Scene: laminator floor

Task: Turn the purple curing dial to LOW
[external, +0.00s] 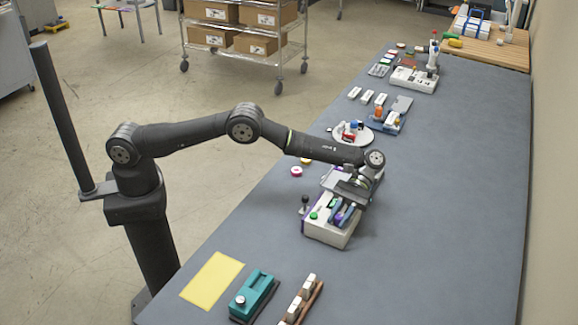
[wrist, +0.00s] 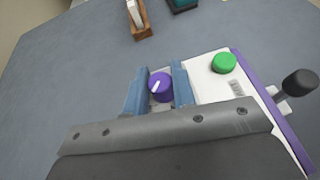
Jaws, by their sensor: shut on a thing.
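The purple curing dial (wrist: 160,86) shows in the wrist view, with a white pointer line on its top. My gripper (wrist: 160,84) has its two blue fingers on either side of the dial, shut on it. The dial sits on a white device (external: 328,230) with purple trim, which also shows in the wrist view (wrist: 207,84). In the external view my gripper (external: 346,213) is down on top of this device and hides the dial. I cannot read any LOW mark around the dial.
A green button (wrist: 224,63) is right of the dial in the wrist view. A black-knobbed lever (wrist: 299,83) sticks out from the device's side. A teal device (external: 254,296) and a yellow sheet (external: 212,280) lie nearer the front. The table's right side is clear.

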